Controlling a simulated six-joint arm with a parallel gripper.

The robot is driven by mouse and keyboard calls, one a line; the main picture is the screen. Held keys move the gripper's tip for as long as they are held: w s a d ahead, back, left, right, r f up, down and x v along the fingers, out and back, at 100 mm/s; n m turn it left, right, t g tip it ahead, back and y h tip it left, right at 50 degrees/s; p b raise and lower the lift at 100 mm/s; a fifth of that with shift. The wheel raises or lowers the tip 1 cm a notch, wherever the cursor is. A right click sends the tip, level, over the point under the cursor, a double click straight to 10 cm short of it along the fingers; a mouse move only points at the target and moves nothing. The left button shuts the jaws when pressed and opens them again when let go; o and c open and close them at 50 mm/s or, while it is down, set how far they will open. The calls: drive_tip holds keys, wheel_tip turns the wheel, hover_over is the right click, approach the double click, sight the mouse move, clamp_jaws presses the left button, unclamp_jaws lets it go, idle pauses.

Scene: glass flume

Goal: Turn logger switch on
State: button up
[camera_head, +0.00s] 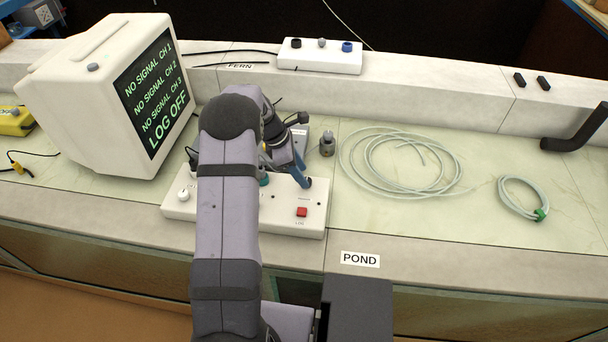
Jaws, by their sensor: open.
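The logger box (280,222) is a low white panel on the bench, partly hidden behind my arm. A red square switch (302,211), with a small label below that seems to read LOG, sits on its right part. The screen of the white monitor (95,85) reads NO SIGNAL for CH 1, CH 2 and CH 3, and LOG OFF. My gripper (303,179) is open and points down over the box's right end, just behind the red switch. It seems to hold nothing. Whether its tips touch the panel cannot be told.
A white knob (184,195) is on the box's left end. A small grey metal fitting (327,145) stands behind the box. Coiled pale tubing (395,163) and a smaller coil (520,198) lie right. A white connector box (319,56) sits on the back ledge.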

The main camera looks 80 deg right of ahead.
drive_tip(key=shift+p+x, duration=0.3)
drive_tip(key=shift+x, duration=1.1)
drive_tip(key=c, duration=1)
drive_tip(key=shift+c, duration=0.2)
drive_tip(key=m, duration=0.2)
drive_tip(key=m+y+b, duration=0.1)
drive_tip(key=m, duration=0.1)
drive_tip(key=m+y, duration=0.1)
drive_tip(key=m, duration=0.1)
drive_tip(key=shift+d+f+b, duration=0.1)
drive_tip(key=shift+d+b, duration=0.2)
drive_tip(key=shift+b, duration=0.1)
drive_tip(key=m+y, duration=0.1)
drive_tip(key=m, duration=0.1)
drive_tip(key=m+t+y+b, duration=0.1)
drive_tip(key=m, duration=0.2)
drive_tip(key=shift+s+d+m, duration=0.1)
drive_tip(key=shift+m, duration=0.2)
drive_tip(key=shift+b, duration=0.35)
drive_tip(key=shift+m, duration=0.3)
